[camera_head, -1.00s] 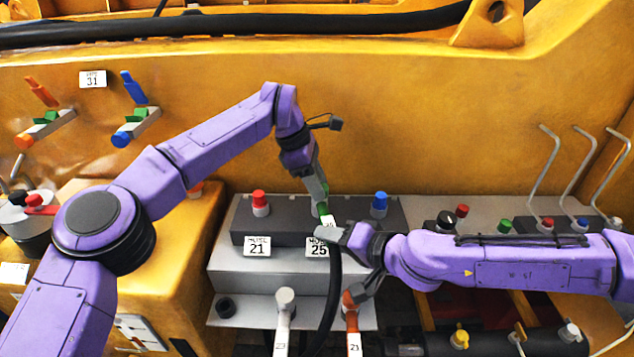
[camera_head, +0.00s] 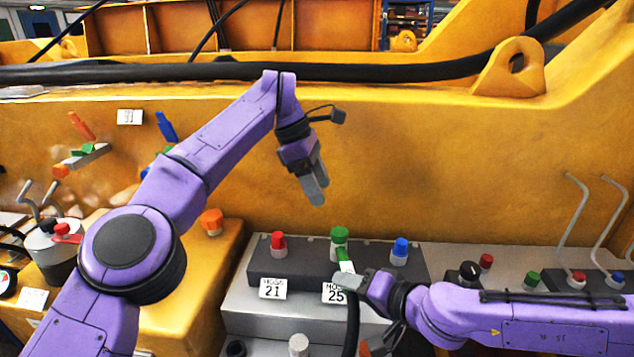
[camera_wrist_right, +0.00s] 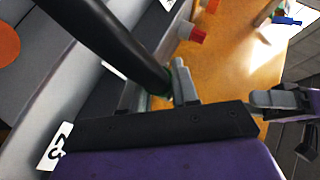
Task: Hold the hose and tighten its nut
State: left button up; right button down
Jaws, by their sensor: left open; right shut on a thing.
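The black hose (camera_head: 352,325) rises to the dark valve block (camera_head: 310,268). My right gripper (camera_head: 350,281) is shut on the hose near its upper end, beside the "25" label. A green piece with a white marking (camera_head: 345,260) shows just above this gripper. Behind it a green knob-like piece (camera_head: 340,238) stands on the block; I cannot tell which of these is the nut. My left gripper (camera_head: 316,190) is open and empty, in the air above and left of the green pieces. In the right wrist view, the hose (camera_wrist_right: 115,45) runs to a grey fingertip, which partly hides something green.
A red knob (camera_head: 278,242) and a blue knob (camera_head: 400,251) stand on the block either side of the green one. Label plates 21 (camera_head: 272,289) and 25 (camera_head: 335,293) are on its front. Bent grey levers (camera_head: 578,215) stand at the right.

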dwell(0.4)
jog(key=c, duration=0.8)
grip_release()
